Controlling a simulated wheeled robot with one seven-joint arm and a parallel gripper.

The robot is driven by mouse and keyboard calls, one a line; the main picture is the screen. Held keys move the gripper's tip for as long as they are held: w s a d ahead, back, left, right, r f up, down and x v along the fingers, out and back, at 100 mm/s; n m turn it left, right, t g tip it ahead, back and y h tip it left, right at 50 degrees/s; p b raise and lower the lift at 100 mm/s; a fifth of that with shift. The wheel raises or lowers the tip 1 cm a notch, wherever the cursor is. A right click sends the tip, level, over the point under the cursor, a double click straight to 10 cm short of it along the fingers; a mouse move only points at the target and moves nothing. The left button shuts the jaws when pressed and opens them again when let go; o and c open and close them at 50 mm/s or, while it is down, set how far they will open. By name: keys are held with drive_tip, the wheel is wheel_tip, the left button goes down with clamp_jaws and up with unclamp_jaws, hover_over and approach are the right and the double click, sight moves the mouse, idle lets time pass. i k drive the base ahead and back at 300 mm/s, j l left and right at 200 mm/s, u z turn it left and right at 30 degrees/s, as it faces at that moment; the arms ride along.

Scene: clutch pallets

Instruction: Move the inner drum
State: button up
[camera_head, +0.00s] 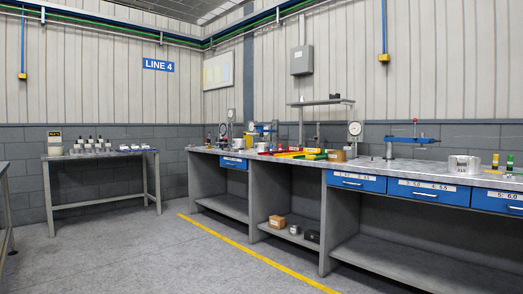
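A silver, ring-like metal drum (463,165) stands on the right part of the long workbench top (375,167). It may be the inner drum, but a small dark mark on its side is too small to read. Other small metal parts (90,145) stand on the separate table at the left, too small to tell apart. My gripper is not in view, so whether it is open or shut is hidden.
The long bench has blue drawers (425,191) and a lower shelf with small boxes (277,222). A blue-armed fixture (412,139), a dial gauge (354,129) and coloured bins (290,152) stand on top. The grey floor (150,255) is clear, with a yellow line (250,250).

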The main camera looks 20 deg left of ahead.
sight(258, 147)
drive_tip(key=i+j+u, duration=0.45)
drive_tip(key=i+u, duration=0.4)
drive_tip(key=i, duration=0.3)
drive_tip(key=i+u, duration=0.45)
drive_tip(key=i, duration=0.15)
drive_tip(key=i+u, duration=0.2)
drive_tip(key=i, duration=0.85)
drive_tip(key=i+l+u, duration=0.2)
drive_tip(key=i, duration=0.85)
drive_tip(key=i+l+z, duration=0.15)
drive_tip(key=i+z, duration=0.35)
drive_tip(key=i+j+z, duration=0.1)
drive_tip(key=i+z, duration=0.35)
drive_tip(key=i+j+z, duration=0.25)
drive_tip(key=i+z, duration=0.25)
drive_tip(key=i+j+z, duration=0.5)
